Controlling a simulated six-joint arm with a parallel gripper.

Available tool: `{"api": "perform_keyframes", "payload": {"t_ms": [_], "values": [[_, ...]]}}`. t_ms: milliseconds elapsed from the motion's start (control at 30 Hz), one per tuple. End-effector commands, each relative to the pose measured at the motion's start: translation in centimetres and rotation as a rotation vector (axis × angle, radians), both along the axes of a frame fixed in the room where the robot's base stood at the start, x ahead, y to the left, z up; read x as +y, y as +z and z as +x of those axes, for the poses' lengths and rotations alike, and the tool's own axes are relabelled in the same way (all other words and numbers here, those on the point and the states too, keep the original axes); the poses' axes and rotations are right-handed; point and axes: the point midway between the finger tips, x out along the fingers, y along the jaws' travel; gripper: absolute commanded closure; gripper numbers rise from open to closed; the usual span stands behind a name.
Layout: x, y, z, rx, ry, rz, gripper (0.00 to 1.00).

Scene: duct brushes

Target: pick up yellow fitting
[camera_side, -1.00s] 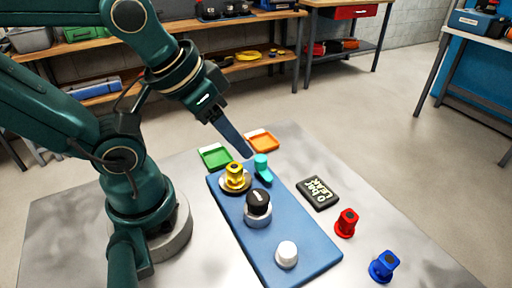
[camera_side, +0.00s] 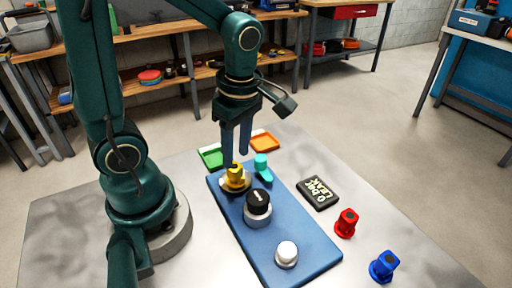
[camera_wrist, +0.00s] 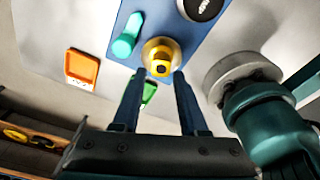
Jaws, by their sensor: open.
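The yellow fitting (camera_side: 235,174) stands upright on a round base at the far left part of the blue mat (camera_side: 296,261). It also shows in the wrist view (camera_wrist: 161,66), just beyond the fingertips and between their lines. My gripper (camera_side: 236,155) points down with its two blue fingers apart, just above the yellow fitting in the side view. In the wrist view my gripper (camera_wrist: 157,90) is open with nothing between its fingers. One finger hides part of the yellow fitting's top in the side view.
A black-capped fitting (camera_side: 258,203) and a white one (camera_side: 287,253) stand nearer on the mat. A turquoise piece (camera_side: 262,166) is close right of the yellow fitting. Green (camera_side: 211,157) and orange (camera_side: 264,142) trays lie behind. Red (camera_side: 346,223) and blue (camera_side: 384,266) fittings stand right, beside a dark block (camera_side: 318,192).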

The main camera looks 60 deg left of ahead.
Motion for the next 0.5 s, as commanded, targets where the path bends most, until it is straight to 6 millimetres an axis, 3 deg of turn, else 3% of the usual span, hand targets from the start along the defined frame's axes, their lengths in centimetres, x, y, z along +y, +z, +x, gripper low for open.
{"api": "perform_keyframes", "payload": {"t_ms": [500], "values": [[0.6,-4.8,-0.4,0.015,0.004,-0.003,0.57]]}}
